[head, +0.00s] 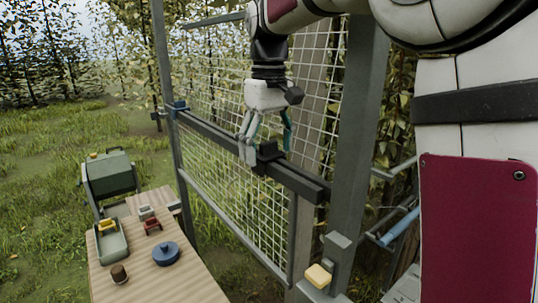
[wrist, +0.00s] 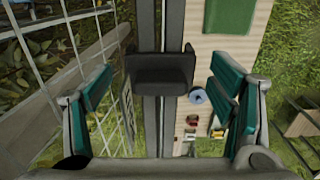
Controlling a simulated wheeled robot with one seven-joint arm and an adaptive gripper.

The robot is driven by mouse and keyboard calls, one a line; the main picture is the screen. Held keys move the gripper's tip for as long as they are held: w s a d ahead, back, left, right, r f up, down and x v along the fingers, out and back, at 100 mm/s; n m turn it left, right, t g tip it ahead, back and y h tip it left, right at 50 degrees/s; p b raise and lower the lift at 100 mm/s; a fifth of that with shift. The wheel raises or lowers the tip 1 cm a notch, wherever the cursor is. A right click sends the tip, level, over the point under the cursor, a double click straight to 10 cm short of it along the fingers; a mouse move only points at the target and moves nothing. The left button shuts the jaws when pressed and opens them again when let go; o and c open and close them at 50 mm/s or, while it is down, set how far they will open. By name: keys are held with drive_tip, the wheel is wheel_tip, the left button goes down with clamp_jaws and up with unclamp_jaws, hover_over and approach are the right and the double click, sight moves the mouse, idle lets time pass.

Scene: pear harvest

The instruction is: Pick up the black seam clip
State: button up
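The black seam clip (head: 267,150) sits on the dark horizontal rail (head: 225,138) of the mesh frame. In the wrist view the clip (wrist: 160,72) is a dark block across the rail, in the middle of the picture. My gripper (head: 266,146) is over the rail at the clip, fingers pointing down. In the wrist view its teal-padded fingers (wrist: 160,88) are spread wide, one on each side of the clip, with visible gaps. No contact with the clip shows.
White wire mesh (head: 215,185) stands behind the rail. A wooden table (head: 190,285) at lower left holds a green tray (head: 112,248), a blue lidded pot (head: 166,254) and small items. A grey post (head: 355,150) stands right of my gripper. A yellow block (head: 318,275) is low near it.

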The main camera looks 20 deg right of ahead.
drive_tip(key=c, duration=1)
drive_tip(key=shift+r, duration=0.1)
